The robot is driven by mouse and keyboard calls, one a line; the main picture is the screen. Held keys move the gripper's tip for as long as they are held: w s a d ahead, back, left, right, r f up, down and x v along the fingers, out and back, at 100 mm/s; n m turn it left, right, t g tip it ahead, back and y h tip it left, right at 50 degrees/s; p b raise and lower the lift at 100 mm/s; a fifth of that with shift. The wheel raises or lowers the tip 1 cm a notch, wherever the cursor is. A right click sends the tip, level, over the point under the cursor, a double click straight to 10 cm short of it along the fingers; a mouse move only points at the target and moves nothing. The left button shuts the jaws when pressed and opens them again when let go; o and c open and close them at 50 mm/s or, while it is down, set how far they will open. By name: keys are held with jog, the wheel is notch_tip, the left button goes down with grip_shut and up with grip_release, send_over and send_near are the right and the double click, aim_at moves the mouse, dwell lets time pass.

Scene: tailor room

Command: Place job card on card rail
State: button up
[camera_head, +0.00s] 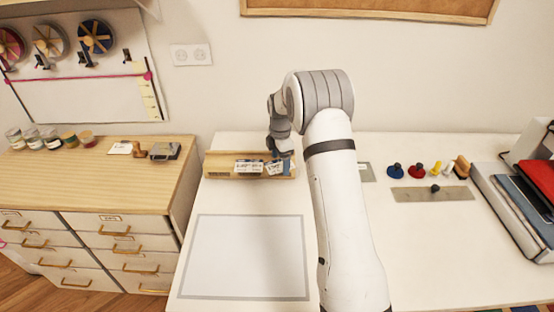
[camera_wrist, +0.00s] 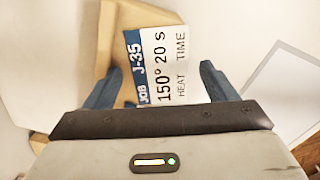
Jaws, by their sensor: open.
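A wooden card rail (camera_head: 222,166) stands at the back left of the white table, with white-faced cards on it. One job card (camera_head: 275,169) on the rail is at its right part, just below my gripper (camera_head: 280,152). In the wrist view the job card (camera_wrist: 165,62) has a blue band and reads J-35, 150°, 20 s. The blue fingers of my gripper (camera_wrist: 158,85) are open, one on each side of this card, with gaps to its edges. The wooden rail (camera_wrist: 106,50) shows behind the card. I cannot tell whether the card is fully seated.
A second card (camera_head: 248,167) sits on the rail to the left. A grey-bordered white mat (camera_head: 245,257) lies in front. Blue and red knobbed tools (camera_head: 416,171) stand on the right, near a press (camera_head: 520,200).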

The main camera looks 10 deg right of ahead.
aim_at(280, 165)
notch_tip(280, 165, up, 12)
jog(key=b, duration=0.2)
jog(key=s+r+m+t, duration=0.1)
jog(key=s+r+m, duration=0.4)
jog(key=s+r, duration=0.3)
jog(key=s+a+f+m+t, duration=0.1)
jog(key=s+m, duration=1.4)
jog(key=s, duration=1.6)
jog(key=shift+s+f+t, duration=0.15)
jog(key=shift+f+t, duration=0.15)
jog(key=shift+t, duration=0.4)
